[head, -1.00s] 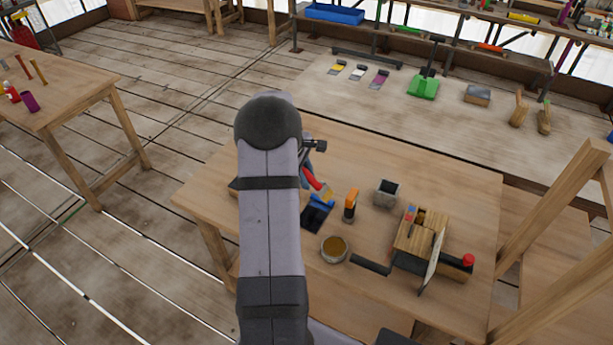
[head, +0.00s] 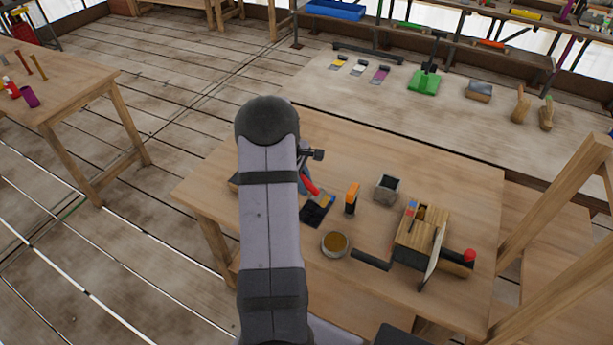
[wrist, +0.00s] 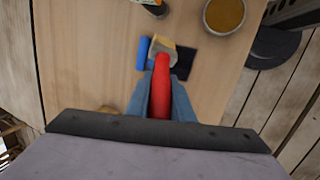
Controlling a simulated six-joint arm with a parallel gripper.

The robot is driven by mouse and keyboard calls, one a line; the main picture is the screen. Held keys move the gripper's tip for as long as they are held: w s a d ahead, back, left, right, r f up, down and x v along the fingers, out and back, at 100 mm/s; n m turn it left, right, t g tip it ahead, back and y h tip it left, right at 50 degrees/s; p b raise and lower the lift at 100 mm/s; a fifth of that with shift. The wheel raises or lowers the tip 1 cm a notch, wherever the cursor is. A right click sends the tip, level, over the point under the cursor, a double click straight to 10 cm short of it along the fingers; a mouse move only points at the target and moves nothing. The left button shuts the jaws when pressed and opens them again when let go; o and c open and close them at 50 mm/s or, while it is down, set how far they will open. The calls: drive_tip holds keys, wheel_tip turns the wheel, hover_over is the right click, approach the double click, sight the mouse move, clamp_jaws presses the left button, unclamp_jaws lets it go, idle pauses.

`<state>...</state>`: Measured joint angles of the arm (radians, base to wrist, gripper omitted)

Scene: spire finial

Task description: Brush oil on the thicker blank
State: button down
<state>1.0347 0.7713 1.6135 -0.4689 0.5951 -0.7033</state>
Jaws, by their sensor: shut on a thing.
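My gripper (wrist: 160,98) is shut on the red handle of a brush (wrist: 162,85); the brush also shows beside my arm in the head view (head: 309,184). Its pale bristle end (wrist: 163,48) points away from my fingers, over or beside a black flat piece (wrist: 183,62) with a blue part (wrist: 143,52). Contact there cannot be told. A round tin of brown liquid (head: 336,243), perhaps the oil, stands open nearby and shows at the top of the wrist view (wrist: 225,14). I cannot clearly pick out the blanks; a wooden piece (head: 233,182) is partly hidden behind my arm.
An orange-topped tool (head: 351,198), a grey open cup (head: 387,189) and a wooden box (head: 420,240) with an upright pale plate and red knob stand on the workbench (head: 455,190). A timber frame (head: 555,235) rises at the right. The bench's back right is clear.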

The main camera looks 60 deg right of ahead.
drive_tip(key=w+d, duration=0.1)
drive_tip(key=w+d+m, duration=0.1)
drive_tip(key=shift+d+r+m+g+p, duration=0.2)
drive_tip(key=shift+d+m+g+p, duration=0.1)
drive_tip(key=shift+d+p, duration=0.05)
drive_tip(key=shift+s+a+r+m+g+y, duration=0.25)
drive_tip(key=shift+s+r+m+y, duration=0.15)
drive_tip(key=shift+m, duration=0.85)
drive_tip(key=shift+s+a+r+m+g+y, duration=0.3)
drive_tip(key=shift+s+r+m, duration=0.2)
drive_tip(key=shift+m, duration=0.8)
drive_tip(key=shift+s+a+r+m+g+y, duration=0.25)
drive_tip(key=shift+s+r+m+y, duration=0.15)
drive_tip(key=shift+m, duration=0.85)
